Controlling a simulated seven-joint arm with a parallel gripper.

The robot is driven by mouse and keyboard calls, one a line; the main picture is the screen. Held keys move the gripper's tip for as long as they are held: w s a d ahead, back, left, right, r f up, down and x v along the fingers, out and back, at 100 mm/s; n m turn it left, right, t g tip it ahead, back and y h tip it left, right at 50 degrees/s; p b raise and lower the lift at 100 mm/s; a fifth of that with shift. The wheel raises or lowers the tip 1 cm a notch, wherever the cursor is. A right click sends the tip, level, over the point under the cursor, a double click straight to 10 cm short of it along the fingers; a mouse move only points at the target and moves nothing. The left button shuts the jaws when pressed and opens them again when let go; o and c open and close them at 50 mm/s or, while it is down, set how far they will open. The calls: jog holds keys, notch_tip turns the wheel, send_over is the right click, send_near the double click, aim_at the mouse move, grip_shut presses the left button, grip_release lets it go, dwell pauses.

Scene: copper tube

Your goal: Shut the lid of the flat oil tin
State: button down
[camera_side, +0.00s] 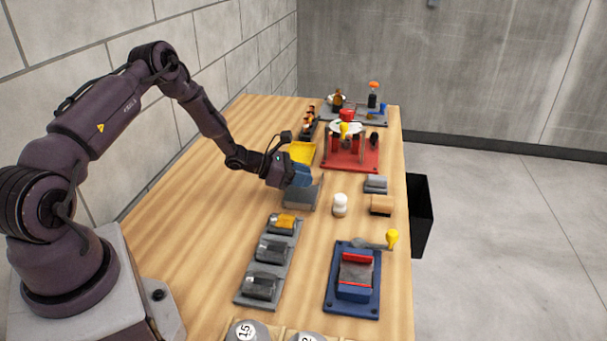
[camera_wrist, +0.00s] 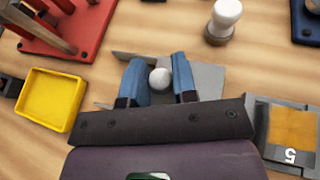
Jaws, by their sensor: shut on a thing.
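The flat oil tin (camera_side: 299,199) is a low grey piece on the wooden table, right below my gripper (camera_side: 299,176). A grey plate, seemingly its lid, shows around the blue fingers in the wrist view (camera_wrist: 208,77). A round pale grey knob (camera_wrist: 159,78) sits between the two fingers, and my gripper (camera_wrist: 159,82) is shut on it. In the side view the fingers hide the knob and part of the lid. A thin grey edge stands out at the tin's right, but the lid's exact angle is hard to tell.
A yellow tray (camera_side: 301,152) and a red stand (camera_side: 350,155) lie behind. A white-topped knob (camera_side: 340,204) stands to the right. A grey rack of cylinders (camera_side: 268,262) and a blue press (camera_side: 353,280) are nearer the camera. Bare table lies left of the rack.

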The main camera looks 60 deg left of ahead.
jog(key=c, duration=0.9)
grip_release()
jog(key=shift+s+d, duration=0.15)
jog(key=shift+d, duration=0.05)
jog(key=shift+a, duration=0.1)
jog(key=v, duration=1.3)
jog(key=shift+f, duration=0.15)
